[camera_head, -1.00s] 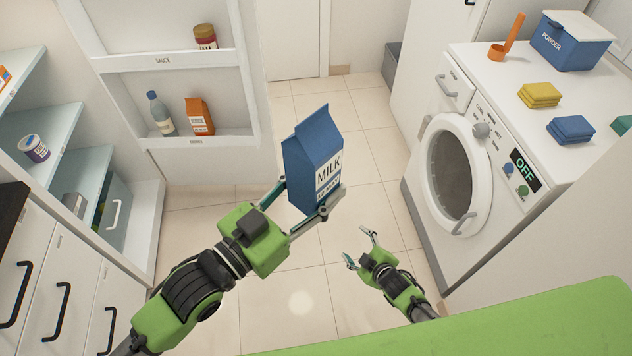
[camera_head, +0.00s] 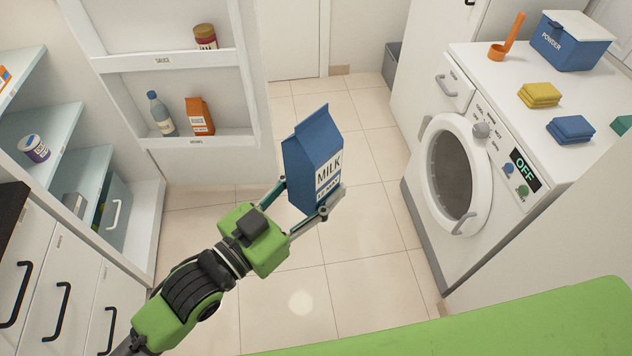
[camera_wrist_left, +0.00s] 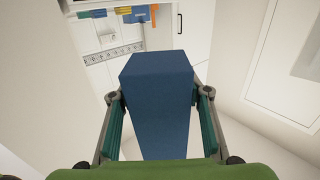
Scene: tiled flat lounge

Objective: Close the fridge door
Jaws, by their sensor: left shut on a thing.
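The fridge door (camera_head: 200,162) stands open at the upper left in the head view, with shelves on its inner side. The fridge's inside (camera_head: 40,125) shows at the far left, with glass shelves and a drawer. My left gripper (camera_head: 303,205) is shut on a blue milk carton (camera_head: 313,155), held upright over the floor, to the right of and apart from the door. In the left wrist view the carton (camera_wrist_left: 158,100) sits between the two fingers (camera_wrist_left: 158,110). My right gripper is not in view.
The door shelves hold a jar (camera_head: 205,37), a bottle (camera_head: 160,113) and an orange carton (camera_head: 199,116). A washing machine (camera_head: 440,235) stands at the right, with a powder box (camera_head: 568,45) on top. Tiled floor (camera_head: 370,245) between is clear.

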